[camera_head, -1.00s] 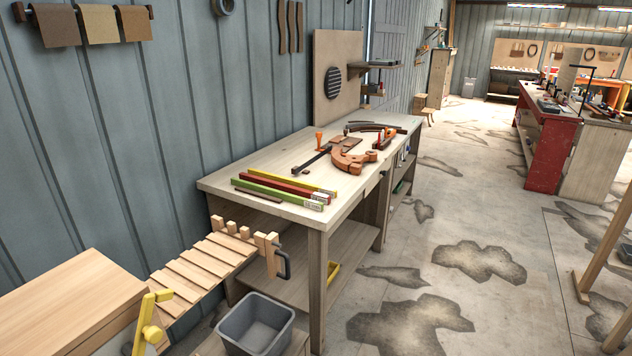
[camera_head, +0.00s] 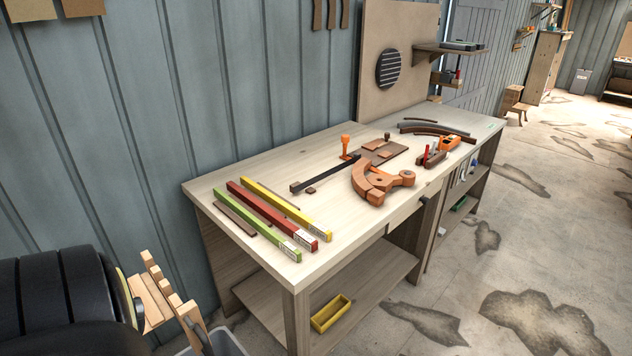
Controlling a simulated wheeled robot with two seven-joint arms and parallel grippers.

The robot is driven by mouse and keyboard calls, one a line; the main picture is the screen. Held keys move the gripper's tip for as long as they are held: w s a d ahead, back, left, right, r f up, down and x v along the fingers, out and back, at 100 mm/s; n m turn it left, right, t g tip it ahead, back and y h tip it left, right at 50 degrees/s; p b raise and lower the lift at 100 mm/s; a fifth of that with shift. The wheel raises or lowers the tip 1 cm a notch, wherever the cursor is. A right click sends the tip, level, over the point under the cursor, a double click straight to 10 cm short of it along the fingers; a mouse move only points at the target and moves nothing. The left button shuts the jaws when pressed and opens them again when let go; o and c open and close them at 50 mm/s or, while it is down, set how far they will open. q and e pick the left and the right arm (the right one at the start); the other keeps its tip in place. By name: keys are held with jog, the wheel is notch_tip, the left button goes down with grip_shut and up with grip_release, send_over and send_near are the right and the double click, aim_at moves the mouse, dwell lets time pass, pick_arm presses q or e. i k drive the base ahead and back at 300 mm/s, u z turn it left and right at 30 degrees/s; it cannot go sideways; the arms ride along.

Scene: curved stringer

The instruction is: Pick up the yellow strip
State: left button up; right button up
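The yellow strip (camera_head: 286,208) lies flat on the near left part of the wooden workbench (camera_head: 330,158). It runs from the back left toward the front edge. A red strip (camera_head: 270,213) lies beside it, and a green strip (camera_head: 252,223) lies beyond the red one, to the left. A dark rounded part of mine fills the lower left corner.
A curved orange-brown wooden piece (camera_head: 368,186), an orange-handled tool (camera_head: 345,146) and a block plane (camera_head: 449,143) lie farther along the bench. A yellow bin (camera_head: 331,313) sits on the lower shelf. Floor to the right is open.

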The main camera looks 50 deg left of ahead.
aim_at(314, 226)
jog(key=i, duration=1.25)
jog(key=u, duration=3.5)
